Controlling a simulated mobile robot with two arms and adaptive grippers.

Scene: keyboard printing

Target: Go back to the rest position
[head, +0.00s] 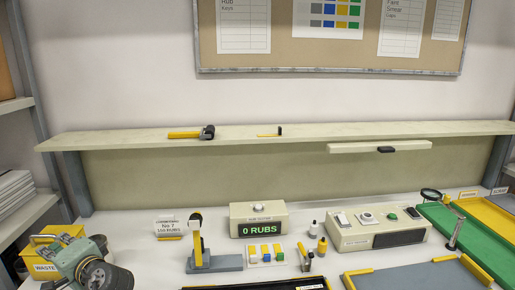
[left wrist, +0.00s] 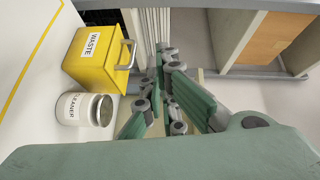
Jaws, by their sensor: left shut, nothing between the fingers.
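My left gripper (head: 88,262), green and grey, is at the lower left of the head view, in front of the yellow waste bin (head: 42,250). In the left wrist view its linked fingers (left wrist: 163,72) are shut with nothing seen between them. The waste bin (left wrist: 98,55) and a white cleaner cup (left wrist: 85,109) stand beside the gripper in that view, apart from the fingers. My right gripper is not in view.
The bench holds a box reading "0 RUBS" (head: 259,220), a stand with a yellow upright (head: 197,245), a control box (head: 371,229) and a grey mat (head: 415,279). Green (head: 460,240) and yellow trays are at the right. A shelf (head: 330,132) runs along the back.

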